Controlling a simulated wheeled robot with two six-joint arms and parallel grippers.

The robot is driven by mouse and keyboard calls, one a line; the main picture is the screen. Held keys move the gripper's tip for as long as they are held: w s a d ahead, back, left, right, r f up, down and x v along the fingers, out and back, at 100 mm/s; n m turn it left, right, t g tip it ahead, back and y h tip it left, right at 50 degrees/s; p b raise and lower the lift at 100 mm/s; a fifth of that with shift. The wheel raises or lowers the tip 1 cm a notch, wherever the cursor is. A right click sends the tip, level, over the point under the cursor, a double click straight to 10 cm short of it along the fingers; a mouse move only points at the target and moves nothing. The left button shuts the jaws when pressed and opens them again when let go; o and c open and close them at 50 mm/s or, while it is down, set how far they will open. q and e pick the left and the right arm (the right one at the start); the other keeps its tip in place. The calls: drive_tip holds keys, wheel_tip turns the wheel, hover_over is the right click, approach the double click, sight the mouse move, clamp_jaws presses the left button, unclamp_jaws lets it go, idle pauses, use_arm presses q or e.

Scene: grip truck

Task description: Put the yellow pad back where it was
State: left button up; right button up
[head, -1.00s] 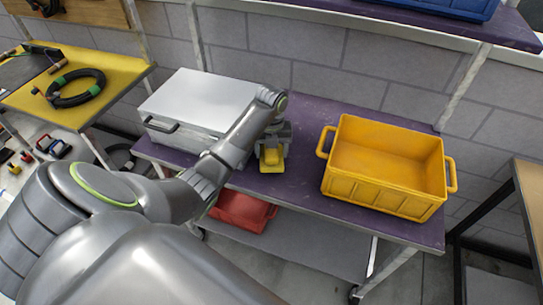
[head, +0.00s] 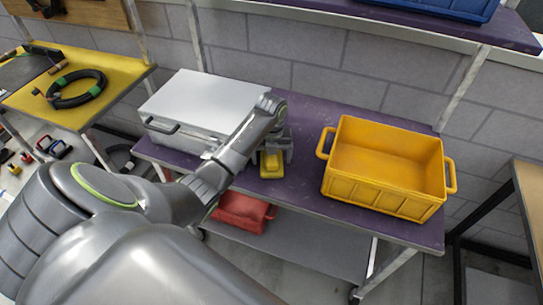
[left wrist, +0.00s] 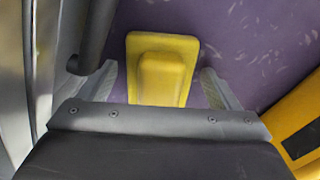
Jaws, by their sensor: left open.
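The yellow pad (head: 271,166) lies on the purple table top (head: 300,190), between the silver case and the yellow crate. It also shows in the left wrist view (left wrist: 162,72) as a flat base with a raised block. My left gripper (head: 272,158) is at the pad, open. In the left wrist view its two fingers (left wrist: 160,88) stand on either side of the pad, with purple table visible between each finger and the pad. The near end of the pad is hidden by the gripper body in that view. My right gripper is not in view.
A silver case (head: 200,100) stands close on the left; its dark handle (left wrist: 95,40) is near the left finger. A yellow crate (head: 385,165), empty, stands to the right. A red container (head: 240,212) sits on the lower shelf.

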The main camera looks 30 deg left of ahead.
use_arm(q)
wheel_tip(320, 180, up, 5)
drive_tip(key=shift+w+b, duration=0.1)
drive_tip(key=shift+b, duration=0.35)
wheel_tip(320, 180, up, 6)
drive_tip(key=p, duration=0.4)
drive_tip(key=shift+p, duration=0.35)
drive_tip(key=shift+r+p, duration=0.65)
drive_tip(key=shift+p, duration=0.05)
